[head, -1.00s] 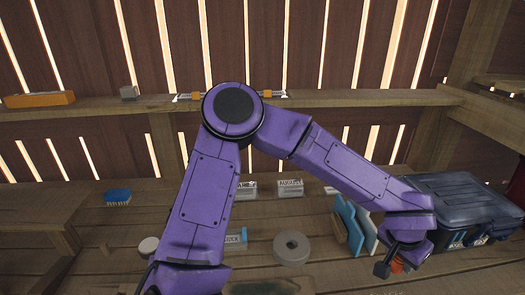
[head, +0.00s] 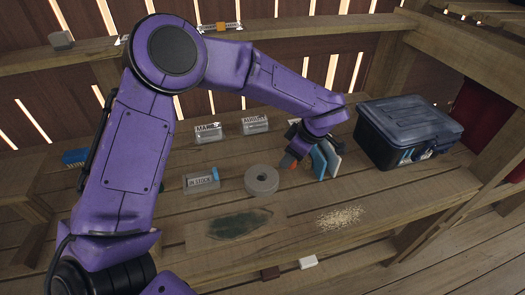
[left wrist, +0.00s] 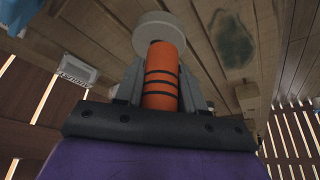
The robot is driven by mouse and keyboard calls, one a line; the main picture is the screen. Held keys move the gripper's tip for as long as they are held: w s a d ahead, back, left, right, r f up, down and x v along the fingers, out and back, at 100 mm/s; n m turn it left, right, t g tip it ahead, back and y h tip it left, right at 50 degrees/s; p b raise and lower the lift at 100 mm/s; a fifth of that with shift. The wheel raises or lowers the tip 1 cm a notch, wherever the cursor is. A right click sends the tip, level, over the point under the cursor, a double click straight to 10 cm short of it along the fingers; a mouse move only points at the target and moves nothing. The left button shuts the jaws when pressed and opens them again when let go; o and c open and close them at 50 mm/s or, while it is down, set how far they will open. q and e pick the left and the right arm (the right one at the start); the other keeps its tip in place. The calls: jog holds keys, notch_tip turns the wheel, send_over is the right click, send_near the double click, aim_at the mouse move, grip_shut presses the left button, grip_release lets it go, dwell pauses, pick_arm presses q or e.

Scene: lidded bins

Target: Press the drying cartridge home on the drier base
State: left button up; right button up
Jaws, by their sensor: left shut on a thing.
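The drying cartridge, an orange cylinder with black bands (left wrist: 161,78), is held between the fingers of my left gripper (head: 296,158) in the left wrist view. In the head view only a small bit of orange shows at the gripper. The drier base, a grey round disc with a central hole (head: 262,181), lies on the bench left of and nearer than the gripper. In the left wrist view the pale disc (left wrist: 158,27) lies beyond the cartridge's far end, which hides part of it; I cannot tell whether they touch. My right gripper is not in view.
Blue and white upright panels (head: 325,160) stand close right of the gripper. A dark lidded toolbox (head: 410,130) is farther right. Clear labelled boxes (head: 201,181) stand left and behind. A dark green patch (head: 238,225) and pale granules (head: 340,218) mark the bench front.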

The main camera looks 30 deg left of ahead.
pick_arm(q)
jog(key=n, duration=0.2)
jog(key=a+n+g, duration=0.1)
jog(key=n, duration=0.1)
jog(key=shift+w+f+g, duration=0.1)
jog(key=shift+g, duration=0.2)
jog(key=a+f+m+t+h+p, duration=0.1)
jog(key=a+m+t+h+p, duration=0.1)
jog(key=m, duration=1.5)
jog(key=a+f+m+t+h+p, duration=0.1)
jog(key=a+m+h, duration=0.4)
jog(key=m, duration=1.2)
jog(key=shift+s+a+f+m+t+h+p, duration=0.25)
jog(key=shift+s+f+m+t+h+p, duration=0.15)
jog(key=shift+f+t+h, duration=0.35)
jog(key=shift+a, duration=0.1)
notch_tip(320, 180, down, 6)
jog(key=b, duration=0.5)
jog(key=shift+r, duration=0.15)
